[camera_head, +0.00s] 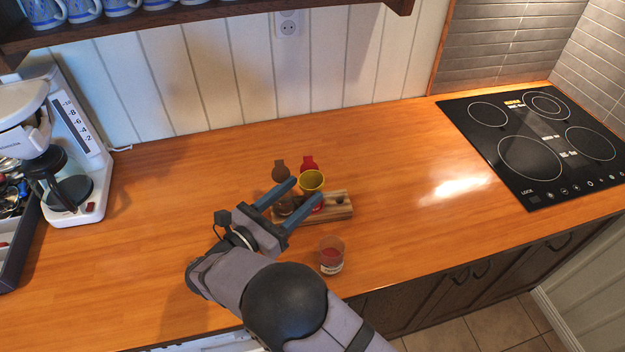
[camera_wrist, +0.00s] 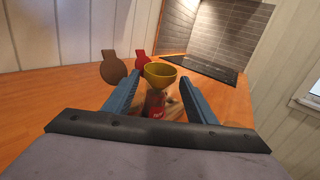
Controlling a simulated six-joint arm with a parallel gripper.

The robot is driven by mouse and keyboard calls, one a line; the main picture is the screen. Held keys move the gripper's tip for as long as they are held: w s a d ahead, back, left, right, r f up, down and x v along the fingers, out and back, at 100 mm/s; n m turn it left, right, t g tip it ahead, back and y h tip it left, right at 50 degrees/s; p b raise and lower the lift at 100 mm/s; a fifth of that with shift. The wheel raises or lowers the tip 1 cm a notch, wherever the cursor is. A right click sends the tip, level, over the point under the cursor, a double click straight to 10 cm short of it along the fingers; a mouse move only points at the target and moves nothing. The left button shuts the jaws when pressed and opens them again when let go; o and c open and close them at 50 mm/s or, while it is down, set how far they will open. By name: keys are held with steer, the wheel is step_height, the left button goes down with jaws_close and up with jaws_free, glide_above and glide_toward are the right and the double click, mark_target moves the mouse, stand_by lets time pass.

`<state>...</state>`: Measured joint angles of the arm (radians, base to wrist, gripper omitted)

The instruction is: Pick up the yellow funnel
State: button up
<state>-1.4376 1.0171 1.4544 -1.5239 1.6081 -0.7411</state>
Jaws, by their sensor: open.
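The yellow funnel (camera_head: 312,180) sits upright over a wooden board on the counter, its cone mouth facing up. What supports it from below is largely hidden by my fingers. It also shows in the wrist view (camera_wrist: 160,72), between and beyond my two blue fingers. My gripper (camera_head: 308,190) is open, its fingers reaching towards the funnel from the front left. In the wrist view my gripper (camera_wrist: 160,92) has one finger on each side of the funnel. I cannot tell whether either finger touches it.
The wooden board (camera_head: 342,213) also bears small items partly hidden by my gripper. A brown round piece (camera_head: 280,171) and a red one (camera_head: 309,163) are behind the funnel. A glass with red contents (camera_head: 331,256) stands in front. A coffee maker is left, a black cooktop (camera_head: 535,145) right.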

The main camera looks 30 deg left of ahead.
steer(key=shift+w+d, duration=0.15)
steer(key=shift+w, duration=0.7)
steer(key=c, duration=0.7)
steer(key=shift+c, duration=0.2)
